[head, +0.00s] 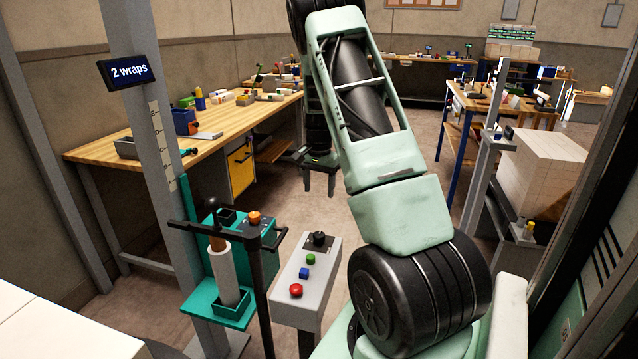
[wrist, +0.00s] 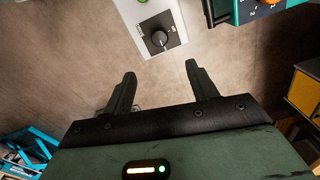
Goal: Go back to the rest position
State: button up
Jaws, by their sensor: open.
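My gripper (head: 319,182) hangs down in the middle of the head view, beyond the control box, with clear floor below it. In the wrist view my gripper (wrist: 158,88) shows two dark fingers spread apart with nothing between them. My arm rises from the lower right of the head view and bends over at the top. The grey control box (head: 312,277) stands nearer, with a black knob and green, blue and red buttons. Its knob end also shows at the top of the wrist view (wrist: 172,42), apart from the fingers.
A teal stand (head: 208,307) holds a film roll (head: 224,272) beside a black post. A grey post carries a "2 wraps" sign (head: 129,71). A wooden workbench (head: 110,147) runs along the left wall. Stacked pale reams (head: 541,175) stand at right. The floor around the gripper is free.

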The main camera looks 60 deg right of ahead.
jog(key=shift+r, duration=0.7)
jog(key=a+r+n, duration=0.1)
jog(key=a+n, duration=0.2)
jog(key=a, duration=0.5)
jog(key=a+r+n+t, duration=0.1)
jog(key=a+n, duration=0.3)
jog(key=a, duration=0.5)
jog(key=w+a+r+n, duration=0.1)
jog(key=a+r+n, duration=0.2)
jog(key=a, duration=0.6)
jog(key=shift+a+t, duration=0.2)
jog(key=shift+t, duration=0.1)
jog(key=s+a+r+n, duration=0.1)
jog(key=s+a+n, duration=0.3)
jog(key=a, duration=0.5)
jog(key=s+a+r+n+g+p, duration=0.1)
jog(key=s+a+r+n, duration=0.1)
jog(key=s+a+n, duration=0.3)
jog(key=s+a+r+n, duration=0.1)
jog(key=s+a+n, duration=0.4)
jog(key=s+a, duration=0.6)
jog(key=a, duration=0.4)
jog(key=shift+a+r+g+y+p, duration=0.2)
jog(key=shift+r+g+y+p, duration=0.1)
jog(key=shift+r+p, duration=0.1)
